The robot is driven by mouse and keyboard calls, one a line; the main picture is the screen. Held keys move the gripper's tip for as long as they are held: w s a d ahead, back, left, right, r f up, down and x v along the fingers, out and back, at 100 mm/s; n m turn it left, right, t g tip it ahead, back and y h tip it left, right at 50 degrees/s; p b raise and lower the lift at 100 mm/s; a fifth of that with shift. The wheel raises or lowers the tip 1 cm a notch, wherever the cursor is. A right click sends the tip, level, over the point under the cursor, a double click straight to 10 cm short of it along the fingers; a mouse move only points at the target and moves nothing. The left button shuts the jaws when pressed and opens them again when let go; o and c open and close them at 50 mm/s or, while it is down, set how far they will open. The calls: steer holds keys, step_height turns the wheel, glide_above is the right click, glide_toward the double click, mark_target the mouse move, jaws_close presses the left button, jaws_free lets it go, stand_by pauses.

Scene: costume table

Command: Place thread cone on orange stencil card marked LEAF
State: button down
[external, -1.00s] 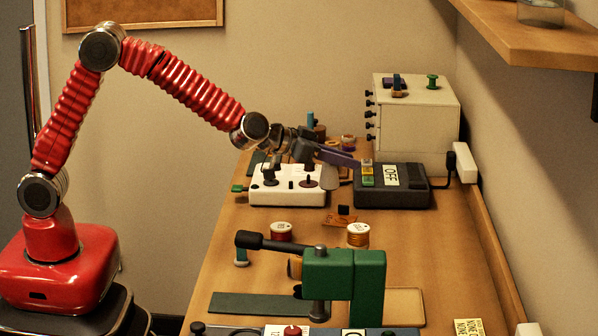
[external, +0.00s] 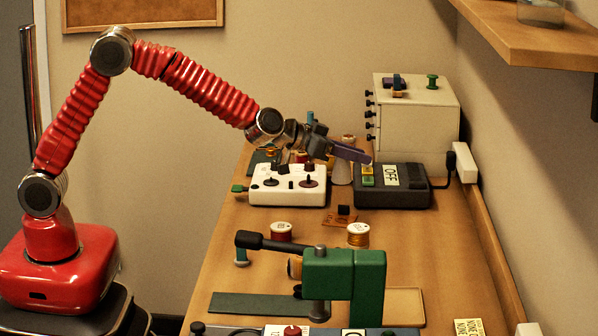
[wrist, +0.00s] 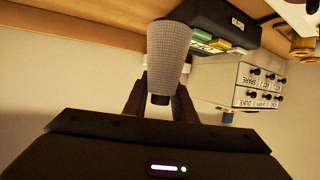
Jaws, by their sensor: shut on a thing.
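The thread cone (wrist: 168,58) is pale grey and textured, with a dark narrow tip. In the wrist view my gripper (wrist: 160,96) is shut on its narrow end, one dark finger on each side. In the external view the cone (external: 342,173) shows below my gripper (external: 350,153), between the white control box and the black box. I cannot tell whether its base touches the table. An orange card (external: 333,221) lies nearer the camera, with a small dark object on or beside it. Its marking is too small to read.
A white control box with knobs (external: 262,196) stands left of the cone. A black box marked OFF (external: 410,197) stands right. A cream cabinet (external: 425,115) is behind. Thread spools (external: 358,236) and a green machine (external: 368,275) stand nearer.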

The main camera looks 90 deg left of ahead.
step_height(320, 180, down, 6)
stand_by(0.4)
steer(key=shift+f, duration=0.15)
steer(key=shift+f, duration=1.85)
steer(key=shift+f, duration=0.1)
steer(key=c, duration=1.5)
jaws_free()
steer(key=shift+o, duration=0.2)
steer(key=shift+s+d+r, duration=0.2)
steer(key=shift+s+r, duration=0.15)
steer(key=shift+s, duration=0.05)
steer(key=v, duration=1.1)
